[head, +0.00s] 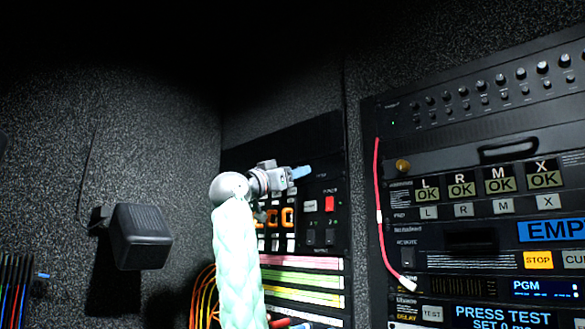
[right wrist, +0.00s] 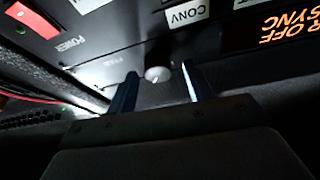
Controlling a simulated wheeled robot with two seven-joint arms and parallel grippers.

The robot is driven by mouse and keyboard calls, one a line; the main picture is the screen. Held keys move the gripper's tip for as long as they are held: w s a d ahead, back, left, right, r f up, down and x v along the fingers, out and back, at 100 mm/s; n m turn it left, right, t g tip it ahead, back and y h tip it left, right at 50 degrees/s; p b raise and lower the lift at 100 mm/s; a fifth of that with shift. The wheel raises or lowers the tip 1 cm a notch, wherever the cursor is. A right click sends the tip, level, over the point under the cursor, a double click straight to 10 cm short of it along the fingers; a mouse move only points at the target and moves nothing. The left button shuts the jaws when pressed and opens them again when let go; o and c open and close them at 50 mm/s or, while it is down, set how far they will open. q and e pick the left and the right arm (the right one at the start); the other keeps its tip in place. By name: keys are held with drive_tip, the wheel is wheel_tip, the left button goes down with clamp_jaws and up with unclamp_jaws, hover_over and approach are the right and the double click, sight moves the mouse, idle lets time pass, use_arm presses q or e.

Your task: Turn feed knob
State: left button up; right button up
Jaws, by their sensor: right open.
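A small round pale grey knob (right wrist: 157,74) with a white pointer line sits on a dark panel in the right wrist view. A faint label too dim to read for sure is printed to its left. My right gripper (right wrist: 160,86) is open, with one finger on each side of the knob and a visible gap to both. In the head view my right gripper (head: 300,172) is at the upper part of the dark rack panel (head: 326,150), and I cannot make out the knob there. My left gripper is not in view.
A red switch (head: 329,204) sits just below the gripper, with lit orange displays (head: 273,217) beside it. A red cable (head: 379,215) hangs on the right rack (head: 440,140). A brass knob (head: 402,165) sticks out there. A black box (head: 141,237) is on the left wall.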

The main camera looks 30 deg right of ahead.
drive_tip(key=shift+w+d+f, duration=0.15)
drive_tip(key=shift+d, duration=0.3)
drive_tip(key=shift+a, duration=0.15)
drive_tip(key=c, duration=1)
use_arm(q)
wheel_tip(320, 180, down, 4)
drive_tip(key=b, duration=0.5)
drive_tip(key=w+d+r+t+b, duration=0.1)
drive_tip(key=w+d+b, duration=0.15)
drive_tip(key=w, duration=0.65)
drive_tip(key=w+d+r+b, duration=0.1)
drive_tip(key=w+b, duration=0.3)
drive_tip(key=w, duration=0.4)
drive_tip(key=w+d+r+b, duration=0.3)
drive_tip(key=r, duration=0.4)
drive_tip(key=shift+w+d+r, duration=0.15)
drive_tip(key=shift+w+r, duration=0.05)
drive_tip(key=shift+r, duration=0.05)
use_arm(e)
drive_tip(key=shift+s+r+n+t+y, duration=0.1)
drive_tip(key=shift+n+t+y, duration=1.05)
drive_tip(key=shift+n, duration=2.5)
drive_tip(key=shift+s+r+n+t+y, duration=0.1)
drive_tip(key=shift+n+t+y, duration=1.1)
drive_tip(key=shift+n, duration=2.4)
drive_tip(key=shift+s+n+t+y, duration=0.1)
drive_tip(key=shift+n+t+y, duration=1.05)
drive_tip(key=shift+n, duration=2.5)
